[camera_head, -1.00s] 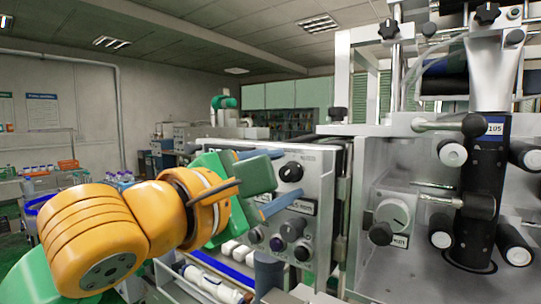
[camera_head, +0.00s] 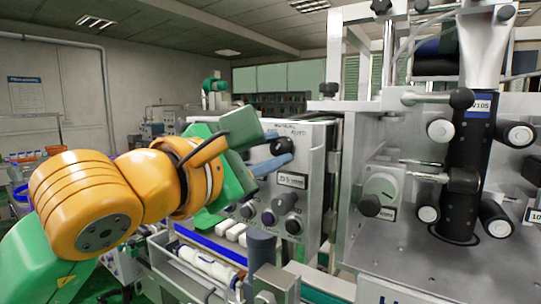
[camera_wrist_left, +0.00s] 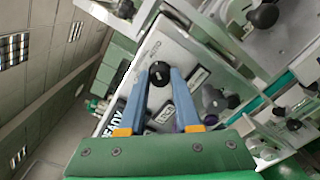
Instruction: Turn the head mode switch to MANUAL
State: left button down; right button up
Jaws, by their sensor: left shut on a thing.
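The knob's pointer direction is too small to tell. My right gripper is not in view.
A grey post (camera_head: 262,249) rises in front of the panel.

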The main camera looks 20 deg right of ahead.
pick_arm(q)
jog(key=n+b, duration=0.2)
jog(key=n, duration=0.2)
jog(key=shift+f+b, duration=0.1)
jog(key=shift+b, duration=0.25)
jog(key=shift+r+n+b, duration=0.2)
jog(key=shift+n+b, duration=0.65)
jog(key=shift+n, duration=0.95)
jog(key=c, duration=0.6)
grip_release()
